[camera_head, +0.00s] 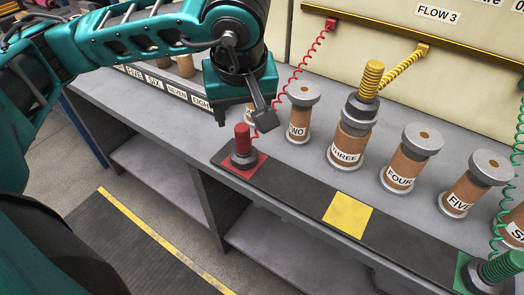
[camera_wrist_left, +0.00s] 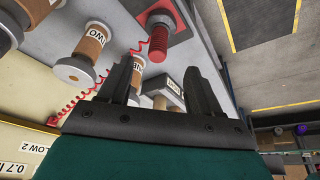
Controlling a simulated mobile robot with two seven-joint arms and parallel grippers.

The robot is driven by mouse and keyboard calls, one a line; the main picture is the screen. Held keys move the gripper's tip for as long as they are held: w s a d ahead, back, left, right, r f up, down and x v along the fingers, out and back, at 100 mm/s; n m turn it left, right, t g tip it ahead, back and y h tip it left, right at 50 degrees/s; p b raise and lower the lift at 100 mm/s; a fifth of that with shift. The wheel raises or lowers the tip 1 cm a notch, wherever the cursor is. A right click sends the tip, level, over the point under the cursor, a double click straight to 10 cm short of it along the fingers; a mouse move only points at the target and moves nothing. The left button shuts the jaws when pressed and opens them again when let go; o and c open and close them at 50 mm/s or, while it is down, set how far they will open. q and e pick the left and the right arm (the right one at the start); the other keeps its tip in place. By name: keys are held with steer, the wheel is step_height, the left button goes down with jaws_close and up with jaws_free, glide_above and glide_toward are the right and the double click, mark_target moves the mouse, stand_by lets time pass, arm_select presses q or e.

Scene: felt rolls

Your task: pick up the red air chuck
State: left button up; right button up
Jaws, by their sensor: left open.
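The red air chuck (camera_head: 242,143) stands upright on a red square pad (camera_head: 220,158) near the bench's front edge, with a coiled red hose running to the back panel. In the left wrist view the red chuck (camera_wrist_left: 160,38) lies beyond the fingertips, apart from them. My left gripper (camera_head: 262,118) is above and just right of the chuck in the head view. In the left wrist view its two dark fingers (camera_wrist_left: 160,78) are spread apart with nothing gripped between them. My right gripper is not in view.
Labelled spools stand in a row behind, including TWO (camera_head: 299,118) and FOUR (camera_head: 404,163). A yellow chuck (camera_head: 371,80) sits on spool THREE (camera_head: 346,150). A green chuck (camera_head: 503,266) is at the right front. The yellow pad (camera_head: 348,214) is bare.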

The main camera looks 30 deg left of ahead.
mark_target(243, 129)
arm_select(q)
steer(key=x, duration=0.2)
steer(key=a+x, duration=0.1)
steer(key=x, duration=0.3)
steer(key=shift+w+a, duration=0.25)
steer(key=shift+w, duration=0.15)
steer(key=shift+y, duration=0.3)
steer(key=shift+d+x, duration=0.15)
steer(key=shift+x, duration=0.85)
steer(key=shift+d+x, duration=0.15)
steer(key=shift+x, duration=0.85)
steer(key=shift+d+x, duration=0.2)
steer(key=shift+x, duration=0.8)
steer(key=shift+w+f, duration=0.1)
steer(key=shift+c, duration=0.3)
jaws_close()
steer(key=shift+w, duration=0.1)
